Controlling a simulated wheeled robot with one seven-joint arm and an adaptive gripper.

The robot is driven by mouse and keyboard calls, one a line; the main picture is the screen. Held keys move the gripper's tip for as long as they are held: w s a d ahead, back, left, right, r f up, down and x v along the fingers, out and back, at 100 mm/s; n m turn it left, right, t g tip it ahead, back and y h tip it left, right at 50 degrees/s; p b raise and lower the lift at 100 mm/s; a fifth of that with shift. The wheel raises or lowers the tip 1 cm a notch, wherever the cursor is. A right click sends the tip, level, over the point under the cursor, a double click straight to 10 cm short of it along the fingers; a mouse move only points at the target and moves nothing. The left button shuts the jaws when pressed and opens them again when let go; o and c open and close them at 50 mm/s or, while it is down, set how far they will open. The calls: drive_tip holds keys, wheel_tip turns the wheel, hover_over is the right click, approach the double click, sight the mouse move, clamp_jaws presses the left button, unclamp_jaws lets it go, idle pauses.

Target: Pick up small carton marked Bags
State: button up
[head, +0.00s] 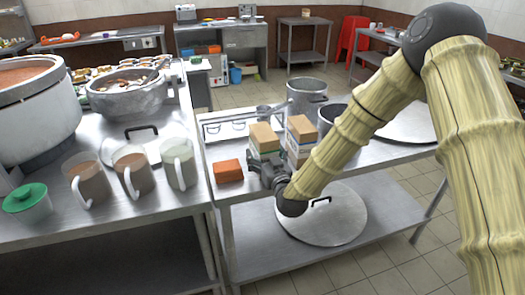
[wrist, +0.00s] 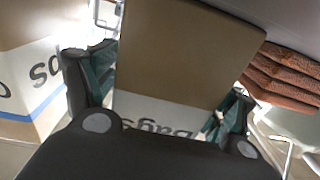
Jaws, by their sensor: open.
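A small carton with a brown top and a white side lettered "Bags" (wrist: 185,55) sits between the fingers of my gripper (wrist: 160,85) in the wrist view. The lettering is upside down there and partly hidden by my gripper. The fingers are open, one on each side of the carton; I cannot tell if either touches it. In the head view my gripper (head: 266,174) is low at the near side of the left carton stack (head: 264,138). A second carton with a blue stripe and part of the same lettering (wrist: 35,85) stands to the left in the wrist view.
The other carton stack (head: 301,130) stands close on the right. An orange-brown block pile (head: 228,170) lies left of my gripper; it also shows in the wrist view (wrist: 285,75). A steel pot (head: 306,98) stands behind. Several handled jugs (head: 133,172) stand on the left counter.

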drive_tip(key=c, duration=1.3)
